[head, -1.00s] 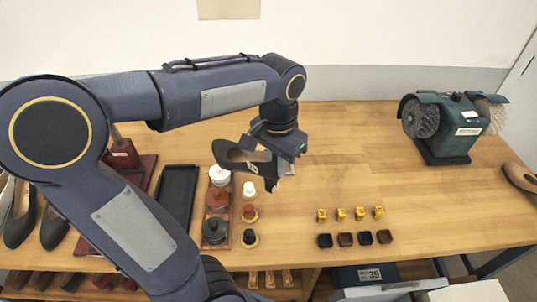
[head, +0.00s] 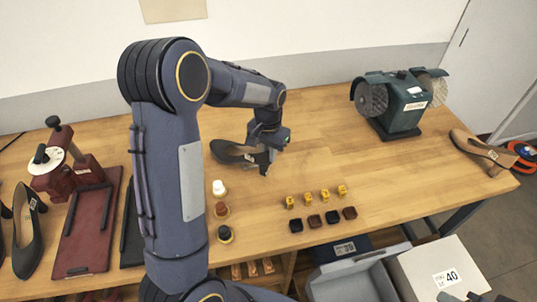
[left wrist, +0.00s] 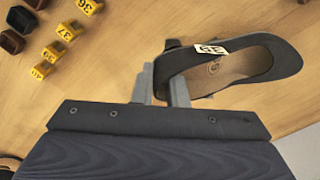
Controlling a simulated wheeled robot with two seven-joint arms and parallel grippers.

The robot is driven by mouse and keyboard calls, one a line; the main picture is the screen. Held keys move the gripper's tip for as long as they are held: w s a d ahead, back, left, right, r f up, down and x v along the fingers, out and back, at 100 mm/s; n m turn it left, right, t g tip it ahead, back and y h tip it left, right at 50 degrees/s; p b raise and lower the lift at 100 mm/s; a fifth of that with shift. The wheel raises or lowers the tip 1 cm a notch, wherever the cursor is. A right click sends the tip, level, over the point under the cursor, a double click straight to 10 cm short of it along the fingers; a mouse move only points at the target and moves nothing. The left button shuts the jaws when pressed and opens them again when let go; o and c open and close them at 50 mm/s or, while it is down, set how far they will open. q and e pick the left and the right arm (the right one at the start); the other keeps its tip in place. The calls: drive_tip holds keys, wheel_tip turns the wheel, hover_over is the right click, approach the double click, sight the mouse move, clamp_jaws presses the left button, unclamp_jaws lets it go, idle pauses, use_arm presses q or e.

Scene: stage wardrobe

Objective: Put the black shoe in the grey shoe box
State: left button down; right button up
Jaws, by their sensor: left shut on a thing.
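The black shoe (head: 232,152) is a low pump, held a little above the back middle of the table in the head view. My left gripper (head: 264,160) is shut on it at its right end. In the left wrist view the shoe (left wrist: 285,62) shows its tan insole and a white number tag. The fingers (left wrist: 165,85) close on its left end. An open grey shoe box (head: 352,284) stands low in front of the table, cut by the bottom edge. Dark shapes at the bottom right edge may be my right gripper (head: 474,298), too cropped to tell its state.
A white box (head: 442,272) marked 40 stands right of the grey box. Yellow number blocks (head: 308,198) and small dark trays (head: 314,221) line the table front. A green buffing machine (head: 400,100) and brown shoe (head: 480,152) are at right. My left arm hides part of the table.

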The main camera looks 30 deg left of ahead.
use_arm(q)
drive_tip(key=shift+f, duration=0.9)
